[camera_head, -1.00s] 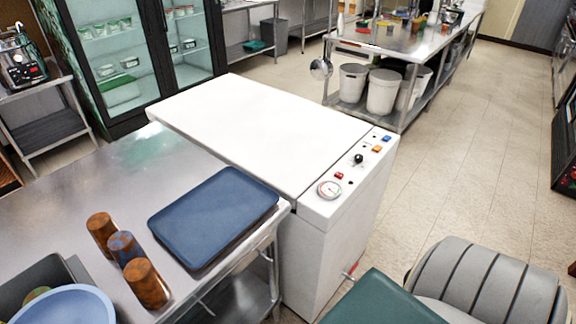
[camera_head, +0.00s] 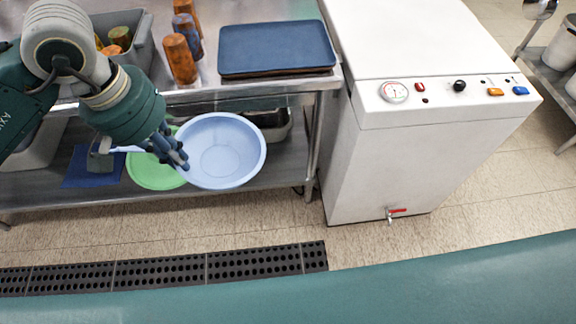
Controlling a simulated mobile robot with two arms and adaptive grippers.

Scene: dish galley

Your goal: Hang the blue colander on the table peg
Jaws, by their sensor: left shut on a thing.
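The light blue colander (camera_head: 222,146) is a round bowl in the head view, left of centre, in front of the steel table's front edge. My left gripper (camera_head: 180,155) is at the colander's left rim and shut on it. The colander is tilted so that its inside faces me; holes are too small to make out. The steel table (camera_head: 210,97) runs behind it. I cannot make out the table peg; the arm and colander may hide it. My right gripper is not in view.
A green bowl (camera_head: 152,172) and a dark blue mat (camera_head: 92,168) show at the lower shelf. A blue tray (camera_head: 277,46), several brown tumblers (camera_head: 180,60) and a grey bin (camera_head: 142,42) stand on the table. A white machine (camera_head: 400,150) stands right.

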